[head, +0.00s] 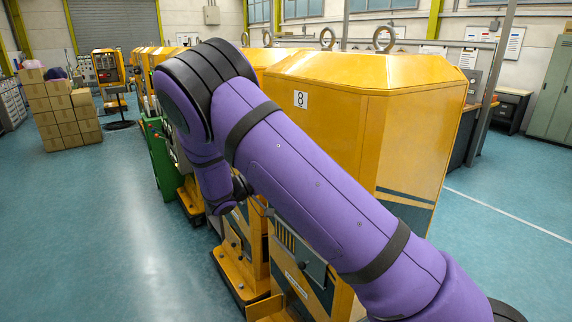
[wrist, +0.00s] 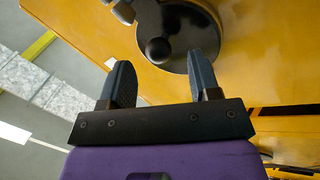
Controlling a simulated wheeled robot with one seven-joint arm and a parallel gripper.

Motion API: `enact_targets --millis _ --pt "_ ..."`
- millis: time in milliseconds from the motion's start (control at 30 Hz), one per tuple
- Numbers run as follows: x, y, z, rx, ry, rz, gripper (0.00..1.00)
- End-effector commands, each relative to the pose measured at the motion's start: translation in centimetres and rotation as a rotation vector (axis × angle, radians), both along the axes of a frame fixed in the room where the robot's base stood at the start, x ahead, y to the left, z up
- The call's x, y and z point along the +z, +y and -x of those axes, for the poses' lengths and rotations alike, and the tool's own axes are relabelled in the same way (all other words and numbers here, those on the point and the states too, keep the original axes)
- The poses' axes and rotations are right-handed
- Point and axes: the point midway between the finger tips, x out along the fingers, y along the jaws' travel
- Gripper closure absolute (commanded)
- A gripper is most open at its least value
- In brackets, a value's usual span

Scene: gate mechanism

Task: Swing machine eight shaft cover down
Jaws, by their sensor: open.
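Machine eight (head: 375,110) is the large yellow housing with a label "8" (head: 300,99) in the head view. In the wrist view, a dark round plate (wrist: 212,28) sits on its yellow face. A dark bar with a ball knob (wrist: 158,51) stands in front of the plate; I cannot tell which part is the shaft cover. My gripper (wrist: 161,62) is open and empty, with the knob showing between its fingertips. I cannot tell if a finger touches anything. In the head view, my purple arm hides most of this side of the machine.
More yellow machines (head: 150,62) stand in a row behind. A green cabinet (head: 162,158) is beside the row. Stacked cardboard boxes (head: 62,115) stand at the left. The blue-green floor (head: 110,235) left of the machines is clear.

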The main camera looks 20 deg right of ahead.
Motion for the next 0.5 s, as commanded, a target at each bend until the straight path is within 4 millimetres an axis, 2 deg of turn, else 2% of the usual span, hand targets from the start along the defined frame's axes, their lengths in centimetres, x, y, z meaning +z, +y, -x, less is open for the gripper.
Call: enact_targets --millis 33,200,333,500 --pt "-0.3 1.1 0.0 0.005 0.000 0.000 0.43" --pt "-1.3 4.1 0.3 0.003 0.000 0.001 0.43" --pt "-1.8 5.8 0.4 0.002 -0.001 0.001 0.43" --pt "-2.1 6.9 0.5 0.001 0.000 0.001 0.43"
